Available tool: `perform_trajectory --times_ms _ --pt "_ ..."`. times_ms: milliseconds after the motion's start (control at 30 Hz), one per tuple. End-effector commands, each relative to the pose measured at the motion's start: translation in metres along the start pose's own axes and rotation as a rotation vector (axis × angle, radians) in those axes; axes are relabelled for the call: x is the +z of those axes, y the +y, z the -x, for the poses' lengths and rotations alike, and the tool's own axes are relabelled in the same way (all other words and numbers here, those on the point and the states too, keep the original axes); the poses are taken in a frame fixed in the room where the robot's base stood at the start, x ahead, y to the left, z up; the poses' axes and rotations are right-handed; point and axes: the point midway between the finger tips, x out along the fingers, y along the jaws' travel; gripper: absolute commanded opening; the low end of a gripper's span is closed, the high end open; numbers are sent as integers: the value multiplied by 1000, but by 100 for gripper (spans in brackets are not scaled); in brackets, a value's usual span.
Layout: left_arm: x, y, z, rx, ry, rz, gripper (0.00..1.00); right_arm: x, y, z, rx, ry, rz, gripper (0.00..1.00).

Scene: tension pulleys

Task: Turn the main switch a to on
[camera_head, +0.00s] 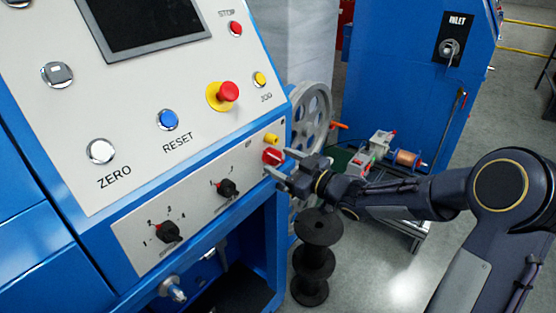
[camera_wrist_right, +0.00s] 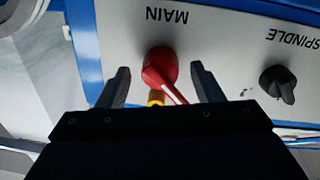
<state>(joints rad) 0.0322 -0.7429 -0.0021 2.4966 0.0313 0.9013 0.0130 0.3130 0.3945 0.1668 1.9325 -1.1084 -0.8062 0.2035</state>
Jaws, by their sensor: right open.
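The red main switch (camera_head: 272,156) sits on a yellow base at the right end of the white lower panel on the blue machine. In the right wrist view the red knob (camera_wrist_right: 160,69) shows upside down near the label MAIN, with a white line along its handle. My right gripper (camera_head: 276,165) is at the switch. In the wrist view its two fingers (camera_wrist_right: 160,82) are open, one on each side of the red knob, with gaps between them and the knob. Whether the fingertips touch the panel cannot be told. My left gripper is not in view.
Black rotary knobs (camera_head: 228,188) and (camera_head: 169,232) sit left of the switch; one also shows by the SPINDLE label (camera_wrist_right: 278,83). A red emergency button (camera_head: 228,91) is above. A spoked wheel (camera_head: 312,118) and black spools (camera_head: 316,255) stand close to my right gripper.

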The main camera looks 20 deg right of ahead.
Motion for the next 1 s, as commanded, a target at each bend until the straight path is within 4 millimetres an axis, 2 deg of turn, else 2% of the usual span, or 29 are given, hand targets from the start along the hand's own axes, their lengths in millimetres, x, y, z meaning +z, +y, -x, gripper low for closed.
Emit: perform_trajectory --times_ms 133,433,900,1000 --pt "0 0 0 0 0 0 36 0 -1 -13 -1 1 -1 60" --pt "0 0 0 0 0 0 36 0 0 -16 1 0 0 60" --pt "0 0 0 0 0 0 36 0 0 -16 1 0 0 0" --pt "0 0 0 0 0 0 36 0 0 -16 1 0 -1 0"
